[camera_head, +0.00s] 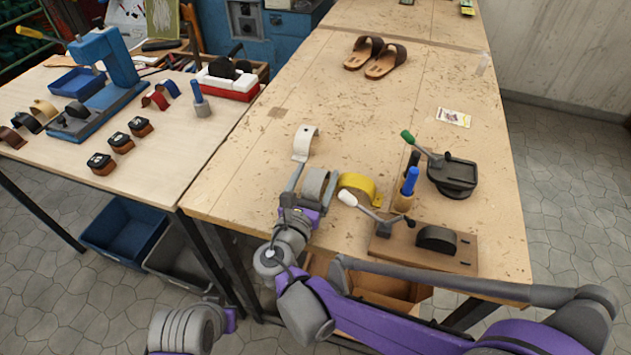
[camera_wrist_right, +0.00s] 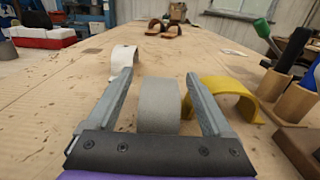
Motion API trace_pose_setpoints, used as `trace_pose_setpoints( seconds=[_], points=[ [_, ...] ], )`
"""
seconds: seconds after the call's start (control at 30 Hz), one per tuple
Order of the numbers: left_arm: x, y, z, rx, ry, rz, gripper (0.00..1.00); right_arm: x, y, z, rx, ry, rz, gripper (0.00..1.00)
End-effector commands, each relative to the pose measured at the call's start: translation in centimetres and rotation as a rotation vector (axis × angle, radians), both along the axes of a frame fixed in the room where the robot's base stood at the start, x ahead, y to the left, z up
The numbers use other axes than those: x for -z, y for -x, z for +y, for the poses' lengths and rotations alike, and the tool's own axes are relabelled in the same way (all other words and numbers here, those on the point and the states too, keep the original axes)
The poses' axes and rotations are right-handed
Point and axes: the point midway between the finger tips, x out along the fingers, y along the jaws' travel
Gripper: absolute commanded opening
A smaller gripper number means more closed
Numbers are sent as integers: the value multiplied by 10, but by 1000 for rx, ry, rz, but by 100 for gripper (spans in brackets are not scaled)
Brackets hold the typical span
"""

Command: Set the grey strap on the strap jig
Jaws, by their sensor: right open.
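The grey strap (camera_head: 316,184) is a wide curved band standing arch-up on the wooden table, between a white strap (camera_head: 304,143) and a yellow strap (camera_head: 357,185). My right gripper (camera_head: 314,180) is open with its fingers on either side of the grey strap. In the right wrist view, the grey strap (camera_wrist_right: 159,104) stands between the two fingers (camera_wrist_right: 157,78), with visible gaps; nothing is held. The strap jig (camera_head: 400,250) appears to be the wooden board with a black curved form (camera_head: 437,238) and a white-handled lever (camera_head: 348,199), to the right.
A blue-handled tool (camera_head: 409,182) stands in a wooden holder behind the jig. A black device with a green-handled lever (camera_head: 452,177) is further back. Brown sandals (camera_head: 386,62) and a card (camera_head: 453,118) lie beyond. The table's middle is clear.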

Motion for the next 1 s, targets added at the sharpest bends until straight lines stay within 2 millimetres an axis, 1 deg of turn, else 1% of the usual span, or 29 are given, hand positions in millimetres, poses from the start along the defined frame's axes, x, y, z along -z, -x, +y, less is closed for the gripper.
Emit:
trace_pose_setpoints(
  seconds=[0.07,0.1,0.27,0.3,0.37,0.5,0.57,0.83,0.93,1.0],
  points=[
    [0,0,0,0,0,0,0,0,0,0,0,0,0,85],
    [0,0,0,0,0,0,0,0,0,0,0,0,0,83],
    [0,0,0,0,0,0,0,0,0,0,0,0,0,54],
    [0,0,0,0,0,0,0,0,0,0,0,0,0,47],
    [0,0,0,0,0,0,0,0,0,0,0,0,0,36],
    [0,0,0,0,0,0,0,0,1,0,0,0,0,11],
    [0,0,0,0,0,0,0,0,1,0,0,0,0,0],
    [0,0,0,0,0,0,0,-3,1,0,0,0,0,0],
    [-3,0,0,0,0,-1,0,-13,1,0,0,0,0,0],
    [-5,-1,0,0,0,-2,0,-26,1,0,0,0,-1,0]
  ],
)
